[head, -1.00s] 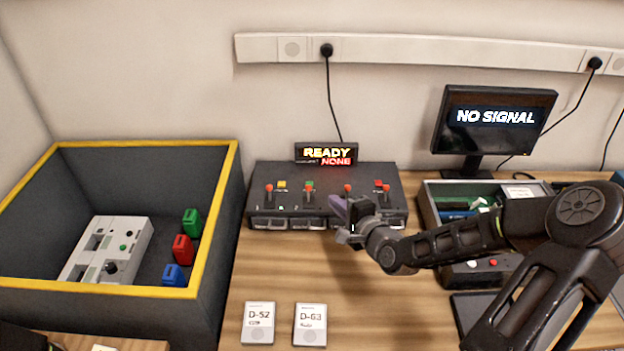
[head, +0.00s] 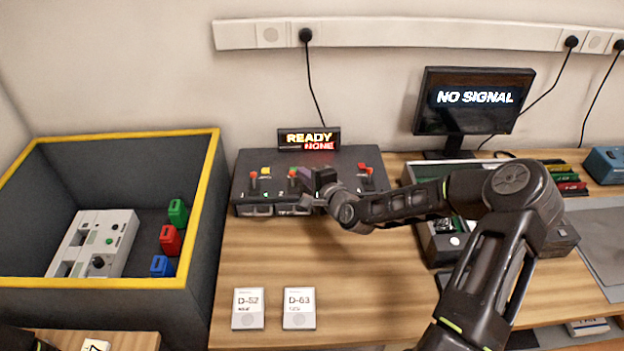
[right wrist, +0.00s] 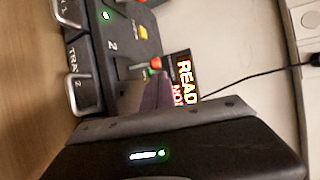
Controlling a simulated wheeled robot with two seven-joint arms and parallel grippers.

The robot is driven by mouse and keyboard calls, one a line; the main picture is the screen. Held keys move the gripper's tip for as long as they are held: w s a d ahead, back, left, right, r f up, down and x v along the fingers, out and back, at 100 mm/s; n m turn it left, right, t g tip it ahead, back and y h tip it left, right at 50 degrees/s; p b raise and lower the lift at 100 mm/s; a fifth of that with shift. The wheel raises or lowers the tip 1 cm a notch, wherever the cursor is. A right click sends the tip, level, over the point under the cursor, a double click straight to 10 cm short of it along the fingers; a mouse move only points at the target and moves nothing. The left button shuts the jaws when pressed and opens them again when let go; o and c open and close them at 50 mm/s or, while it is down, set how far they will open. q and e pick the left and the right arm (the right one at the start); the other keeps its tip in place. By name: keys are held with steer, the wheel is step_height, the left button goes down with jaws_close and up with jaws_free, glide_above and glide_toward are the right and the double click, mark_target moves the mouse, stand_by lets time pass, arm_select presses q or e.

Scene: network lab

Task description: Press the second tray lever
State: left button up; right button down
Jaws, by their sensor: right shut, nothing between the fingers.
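The dark tray unit (head: 245,190) stands on the bench against the wall, with a row of red-knobbed levers on top. The second tray lever (head: 292,174) is just left of my right gripper (head: 313,181). In the right wrist view the second lever (right wrist: 154,63) has a red knob with green beside it, near the printed "2". My right gripper's purple-grey fingers (right wrist: 148,92) are shut and empty, close beside this lever. I cannot tell whether they touch it. The gripper and wrist hide the third lever in the head view.
A display (head: 308,139) behind the unit reads "READY" and "NONE". A yellow-rimmed bin (head: 205,190) stands at left. Two cards, D-52 (head: 248,308) and D-63 (head: 299,308), lie in front. A monitor (head: 471,101) stands at right. Bench between unit and cards is clear.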

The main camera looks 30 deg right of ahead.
steer(key=shift+w+f, duration=0.15)
steer(key=shift+w, duration=0.25)
steer(key=shift+f+b, duration=0.15)
steer(key=shift+b, duration=0.55)
steer(key=shift+s+t, duration=0.1)
steer(key=shift+t, duration=0.2)
